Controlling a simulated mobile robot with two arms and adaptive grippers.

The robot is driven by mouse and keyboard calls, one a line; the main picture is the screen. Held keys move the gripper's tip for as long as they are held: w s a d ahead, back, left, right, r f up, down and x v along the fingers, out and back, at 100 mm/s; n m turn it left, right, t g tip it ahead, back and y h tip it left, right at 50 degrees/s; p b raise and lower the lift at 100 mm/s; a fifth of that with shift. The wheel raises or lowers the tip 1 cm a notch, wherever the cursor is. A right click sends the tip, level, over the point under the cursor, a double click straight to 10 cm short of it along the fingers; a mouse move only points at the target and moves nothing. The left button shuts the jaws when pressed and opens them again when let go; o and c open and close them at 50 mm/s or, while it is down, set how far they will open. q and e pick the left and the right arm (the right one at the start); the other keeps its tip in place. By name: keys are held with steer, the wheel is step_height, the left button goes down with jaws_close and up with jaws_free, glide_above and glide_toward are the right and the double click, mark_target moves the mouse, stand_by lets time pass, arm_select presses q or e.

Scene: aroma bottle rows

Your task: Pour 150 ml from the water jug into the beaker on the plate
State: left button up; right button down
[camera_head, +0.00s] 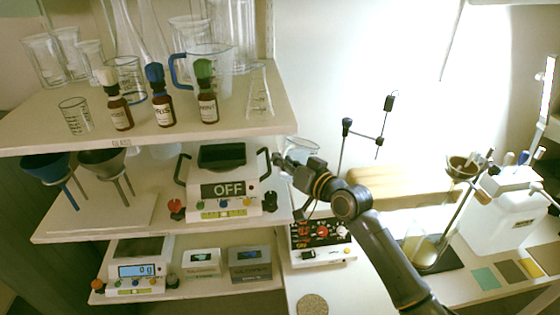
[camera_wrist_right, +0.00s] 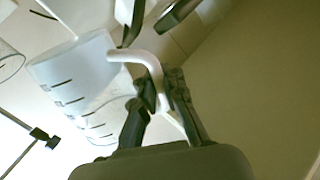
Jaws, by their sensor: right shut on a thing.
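My right gripper (camera_head: 287,163) is shut on the pale curved handle (camera_wrist_right: 150,68) of a translucent jug (camera_wrist_right: 75,82) with dark graduation marks, which fills the left of the wrist view. The jug looks tilted in that view; its water level cannot be made out. In the head view a clear vessel rim (camera_head: 302,147) shows just behind the gripper; it is probably this jug. My left gripper is not in view.
Left shelves (camera_head: 270,122) hold glassware, brown bottles (camera_head: 163,110), a device marked OFF (camera_head: 223,190) and a scale (camera_head: 138,268). A clamp stand (camera_head: 347,135) rises behind my arm.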

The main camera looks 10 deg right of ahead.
mark_target(293, 145)
steer(key=shift+w+d+r+m+p, duration=0.3)
steer(key=shift+w+d+r+m, duration=0.25)
steer(key=shift+w+d+m, duration=0.35)
stand_by(0.8)
steer(key=shift+w+d+r+m+g+p, duration=0.25)
steer(key=shift+w+d+m+g+p, duration=0.15)
steer(key=shift+w+m+p, duration=0.25)
stand_by(0.3)
steer(key=shift+s+r+m, duration=0.1)
steer(key=shift+r+m, duration=0.05)
steer(key=shift+m, duration=0.1)
steer(key=shift+s+f, duration=0.1)
steer(key=shift+f, duration=0.2)
steer(key=shift+w+d+r+m+g+p, duration=0.15)
steer(key=shift+w+d+r+m+p, duration=0.1)
steer(key=shift+r+p, duration=0.2)
steer(key=shift+w+d+r+m+g+p, duration=0.15)
steer(key=shift+r+m+p, duration=0.1)
steer(key=shift+r+p, duration=0.15)
stand_by(3.9)
